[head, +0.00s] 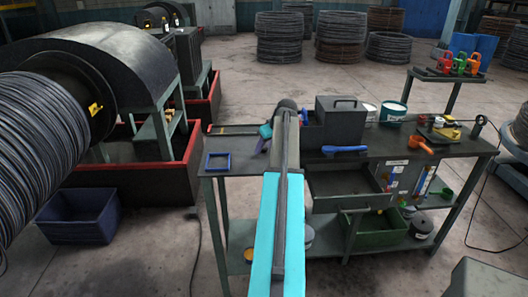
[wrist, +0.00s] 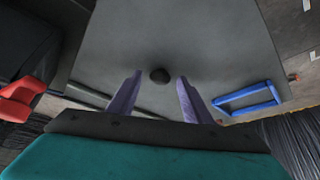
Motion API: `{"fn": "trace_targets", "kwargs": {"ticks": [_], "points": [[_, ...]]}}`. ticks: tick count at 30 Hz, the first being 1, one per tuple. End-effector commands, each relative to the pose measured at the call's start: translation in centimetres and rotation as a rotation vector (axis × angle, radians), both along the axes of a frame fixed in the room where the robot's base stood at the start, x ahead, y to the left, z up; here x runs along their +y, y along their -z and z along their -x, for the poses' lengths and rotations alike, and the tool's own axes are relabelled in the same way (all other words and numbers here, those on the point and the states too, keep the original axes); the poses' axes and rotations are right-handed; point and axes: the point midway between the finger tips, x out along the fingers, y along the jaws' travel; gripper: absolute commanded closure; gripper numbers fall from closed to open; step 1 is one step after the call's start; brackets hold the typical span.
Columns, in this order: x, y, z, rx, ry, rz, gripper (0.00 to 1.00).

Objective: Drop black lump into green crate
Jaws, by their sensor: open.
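The black lump (wrist: 159,76) is a small dark rounded piece on the grey bench top in the wrist view. It lies between the two purple fingers, near their tips, with a gap on each side. My gripper (wrist: 161,80) is open and empty, pointing down at the bench. In the head view my gripper (head: 260,146) is over the left part of the bench, partly behind my arm, and I cannot make out the lump there. The green crate (head: 378,241) stands on the bench's lower shelf, right of my arm and below the drawer.
A blue square frame (head: 218,161) lies left of my gripper; it also shows in the wrist view (wrist: 248,97). A dark handled box (head: 340,125) and a blue tool (head: 344,149) are to the right. An open drawer (head: 345,187) juts out above the green crate.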

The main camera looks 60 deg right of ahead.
Motion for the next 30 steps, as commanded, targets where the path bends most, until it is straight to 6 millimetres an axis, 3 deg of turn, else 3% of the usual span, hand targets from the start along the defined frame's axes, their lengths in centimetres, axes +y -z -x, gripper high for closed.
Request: {"fn": "trace_targets", "kwargs": {"ticks": [5,12,30], "points": [[0.0,-0.02,0.0,0.0,0.0,0.0,0.58],[0.0,-0.03,0.01,0.0,0.0,0.0,0.97],[-0.09,-0.75,0.0,-0.001,0.0,0.001,1.0]]}}
